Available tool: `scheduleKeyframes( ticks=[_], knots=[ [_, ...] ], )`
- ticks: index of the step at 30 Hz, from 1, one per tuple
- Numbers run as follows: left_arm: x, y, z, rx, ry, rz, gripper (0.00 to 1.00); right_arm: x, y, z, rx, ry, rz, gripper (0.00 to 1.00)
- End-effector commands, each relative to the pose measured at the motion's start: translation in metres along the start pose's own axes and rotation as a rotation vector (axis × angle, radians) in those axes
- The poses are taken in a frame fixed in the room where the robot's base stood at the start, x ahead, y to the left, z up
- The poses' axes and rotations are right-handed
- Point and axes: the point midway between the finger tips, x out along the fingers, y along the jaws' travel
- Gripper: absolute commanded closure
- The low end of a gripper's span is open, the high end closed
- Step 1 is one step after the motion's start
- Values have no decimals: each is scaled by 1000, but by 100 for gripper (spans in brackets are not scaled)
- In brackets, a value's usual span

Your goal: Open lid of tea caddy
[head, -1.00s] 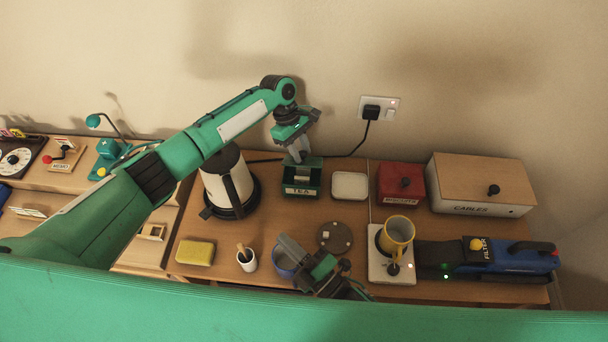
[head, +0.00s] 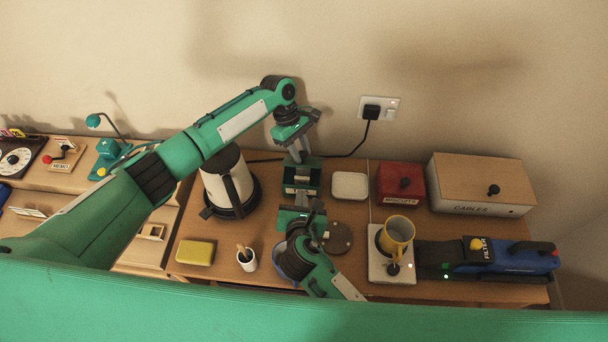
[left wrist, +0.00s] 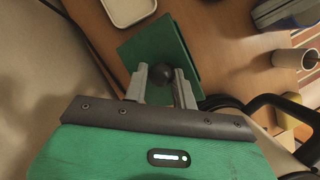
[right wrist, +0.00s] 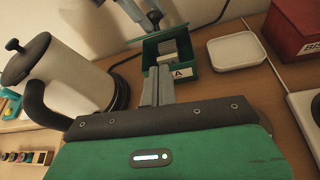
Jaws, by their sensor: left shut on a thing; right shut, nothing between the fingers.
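The tea caddy (head: 288,186) is a small green box with a white label, near the wall in the middle of the desk. My left gripper (head: 301,158) is above it, shut on the dark round knob (left wrist: 161,75) of the green lid (left wrist: 145,45).
A white kettle (head: 226,182) stands close left of the caddy. A white dish (head: 349,185) and a red biscuits box (head: 388,187) are to the right. A yellow sponge (head: 196,252), a white cup (head: 247,262) and a round brown disc (head: 340,238) lie nearer the front.

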Motion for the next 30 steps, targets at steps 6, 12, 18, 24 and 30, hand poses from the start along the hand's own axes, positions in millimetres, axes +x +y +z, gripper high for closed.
scheduleKeyframes(
  ticks=[6,12,18,24,30],
  knots=[
    [5,0,-1,-1,2,1,100,-4,3,6,-128,0,-88,100],
    [5,0,-1,-1,2,1,100,16,1,7,-146,0,-100,100],
    [5,0,-1,-1,2,1,100,53,-2,8,-144,0,-98,100],
    [4,0,-1,-1,2,2,100,82,-5,7,-144,1,-97,100],
    [4,0,-1,-1,3,2,100,94,-6,7,-141,1,-96,100]
  ],
)
